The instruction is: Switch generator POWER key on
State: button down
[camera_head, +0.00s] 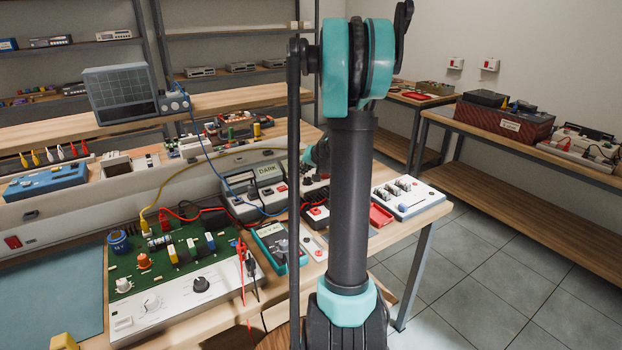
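I cannot make out a POWER label or whether any key is on. My upright arm crosses the picture right of centre and covers part of the bench. My gripper does not clearly show.
A green circuit board (180,257) with a white front panel (170,305) lies at the front. Red, yellow and blue leads cross the bench. A teal multimeter (270,237) and a white switch box (425,200) stand nearby. An oscilloscope (120,92) stands behind. Floor at right is clear.

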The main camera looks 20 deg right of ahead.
jog(key=shift+r, duration=0.3)
jog(key=shift+r, duration=2.95)
